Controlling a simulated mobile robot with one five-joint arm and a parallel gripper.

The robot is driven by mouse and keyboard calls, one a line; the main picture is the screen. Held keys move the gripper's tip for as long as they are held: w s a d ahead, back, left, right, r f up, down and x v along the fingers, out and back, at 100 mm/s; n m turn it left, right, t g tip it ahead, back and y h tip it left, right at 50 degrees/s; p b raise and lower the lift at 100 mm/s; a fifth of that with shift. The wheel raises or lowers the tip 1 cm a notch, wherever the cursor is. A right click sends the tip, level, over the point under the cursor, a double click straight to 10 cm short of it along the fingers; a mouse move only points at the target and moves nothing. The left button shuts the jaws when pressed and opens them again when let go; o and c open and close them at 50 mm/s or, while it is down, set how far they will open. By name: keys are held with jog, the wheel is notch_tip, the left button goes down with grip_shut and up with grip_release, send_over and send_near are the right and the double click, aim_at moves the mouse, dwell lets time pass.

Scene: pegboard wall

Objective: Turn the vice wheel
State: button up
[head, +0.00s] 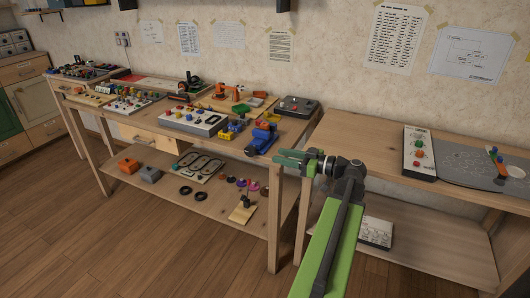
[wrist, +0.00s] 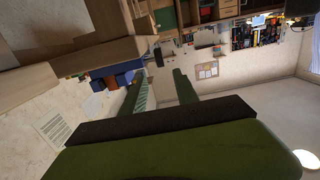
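A blue vice (head: 262,138) stands at the right front corner of the long workbench in the head view. Its wheel is too small to make out clearly. My gripper (head: 281,159) has green fingers and is just right of and in front of the vice, pointing left. In the wrist view a blue shape (wrist: 107,84), probably the vice, lies left of the fingers. My gripper (wrist: 158,86) is open there, with an empty gap between its fingers. I see no contact with the vice.
The long workbench (head: 146,131) carries control panels and small coloured parts. Its lower shelf (head: 215,222) holds rings and blocks. A second bench (head: 364,144) on the right has a panel (head: 418,152) and a dark board (head: 468,171). The floor in front is clear.

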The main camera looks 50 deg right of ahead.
jog(key=v, duration=0.6)
jog(key=shift+s, duration=0.35)
